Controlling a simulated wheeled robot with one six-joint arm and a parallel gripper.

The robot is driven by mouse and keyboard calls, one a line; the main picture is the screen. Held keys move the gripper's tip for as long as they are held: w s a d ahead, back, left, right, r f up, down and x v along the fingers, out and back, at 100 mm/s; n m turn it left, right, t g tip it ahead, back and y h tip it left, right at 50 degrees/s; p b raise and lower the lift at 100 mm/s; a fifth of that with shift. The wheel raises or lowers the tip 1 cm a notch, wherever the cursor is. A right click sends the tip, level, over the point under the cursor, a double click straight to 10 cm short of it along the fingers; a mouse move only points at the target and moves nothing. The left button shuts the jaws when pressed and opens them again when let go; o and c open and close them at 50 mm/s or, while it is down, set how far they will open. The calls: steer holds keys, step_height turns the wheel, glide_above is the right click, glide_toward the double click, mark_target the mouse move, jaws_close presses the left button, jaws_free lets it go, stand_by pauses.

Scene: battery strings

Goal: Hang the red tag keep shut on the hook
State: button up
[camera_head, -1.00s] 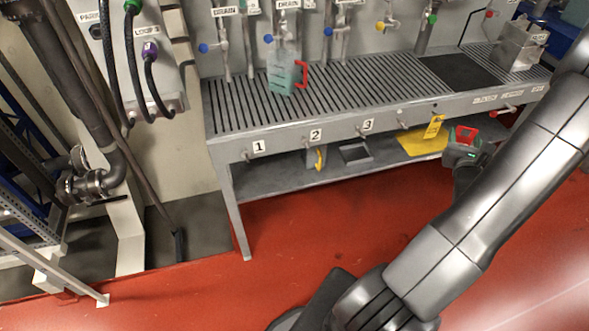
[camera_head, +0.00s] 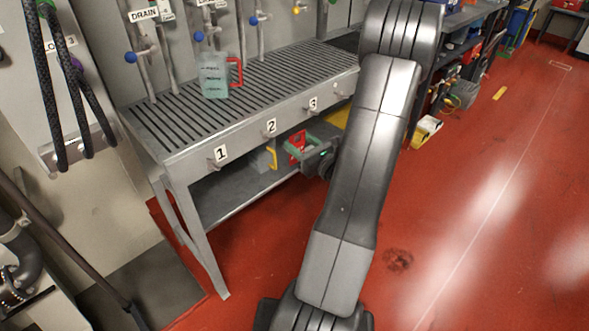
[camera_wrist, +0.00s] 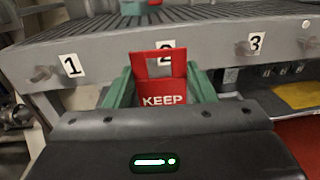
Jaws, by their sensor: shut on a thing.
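The red tag (camera_wrist: 162,92) stands upright between the green fingers of my gripper (camera_wrist: 160,88) in the wrist view, with KEEP readable and its lower part hidden. It has a square opening near its top. In the head view the red tag (camera_head: 296,146) and my gripper (camera_head: 303,150) are in front of the bench, near labels 2 and 3. My gripper is shut on the tag. Hooks stick out of the bench's front rail: the hook by label 1 (camera_wrist: 42,73) and the hook by label 3 (camera_wrist: 243,48) show in the wrist view. The tag covers the area around label 2.
The slatted bench (camera_head: 165,132) carries a clear jug (camera_head: 213,75) with a red handle. A lower shelf (camera_head: 222,196) holds a yellow-handled item (camera_head: 270,158). Black hoses hang at the left. Red floor (camera_head: 480,200) is open at the right.

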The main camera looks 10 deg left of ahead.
mark_target(266, 138)
steer(key=shift+n+g+y, duration=0.6)
steer(key=shift+g, duration=0.2)
steer(key=shift+w+a+f+b, duration=0.3)
steer(key=shift+w+a+f, duration=0.4)
steer(key=shift+a, duration=0.85)
steer(key=shift+w+a+f+b, duration=0.35)
steer(key=shift+w+a+f, duration=0.4)
steer(key=shift+a, duration=0.75)
steer(key=shift+w+a+f+b, duration=0.3)
steer(key=shift+w+a+f, duration=0.4)
steer(key=shift+a, duration=0.85)
steer(key=shift+w+r, duration=0.15)
steer(key=o, duration=1)
steer(key=shift+o, duration=0.2)
steer(key=shift+d, duration=0.1)
steer(key=v, duration=1.3)
steer(key=shift+s+d, duration=0.2)
steer(key=shift+s, duration=0.05)
